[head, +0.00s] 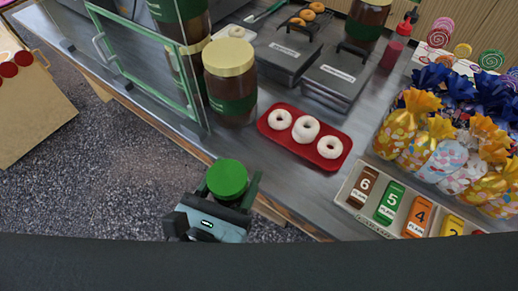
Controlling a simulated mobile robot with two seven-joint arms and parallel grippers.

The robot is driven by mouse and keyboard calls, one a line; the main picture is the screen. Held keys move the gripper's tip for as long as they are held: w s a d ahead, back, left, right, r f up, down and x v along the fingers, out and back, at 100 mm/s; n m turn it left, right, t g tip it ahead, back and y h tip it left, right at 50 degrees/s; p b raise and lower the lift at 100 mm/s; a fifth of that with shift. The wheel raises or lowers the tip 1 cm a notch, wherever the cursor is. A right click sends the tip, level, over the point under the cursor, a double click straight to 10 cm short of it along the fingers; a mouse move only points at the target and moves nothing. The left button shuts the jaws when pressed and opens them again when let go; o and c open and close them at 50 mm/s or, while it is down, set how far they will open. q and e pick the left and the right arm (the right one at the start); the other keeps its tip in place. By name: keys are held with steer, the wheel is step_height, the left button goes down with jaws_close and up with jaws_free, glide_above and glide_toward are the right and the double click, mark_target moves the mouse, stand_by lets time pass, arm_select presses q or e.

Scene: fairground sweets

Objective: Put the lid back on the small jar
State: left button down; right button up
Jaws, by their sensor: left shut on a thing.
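My left gripper (229,186) is at the lower middle of the head view, over the floor just off the counter's front edge. It is shut on a round green lid (228,178), whose flat top faces up between the two dark fingers. Whether anything is under the lid is hidden. Brown jars with green labels stand on the counter; the nearest jar (231,104) has a gold lid (229,57) on it. I cannot tell which container is the small jar. My right gripper is not in view.
A red tray (266,125) with three white doughnuts lies near the counter's (228,142) front edge. Number cards (390,203) and wrapped sweet bags (398,112) fill the right. A green-framed glass case (145,62) stands at left. Counter between the near jar and tray is narrow.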

arm_select(q)
steer(key=f+p+x, duration=0.1)
steer(key=x, duration=1.5)
steer(key=shift+w+a+f, duration=0.2)
steer(key=shift+a, duration=0.2)
steer(key=shift+f+b, duration=0.35)
steer(key=shift+f, duration=1.4)
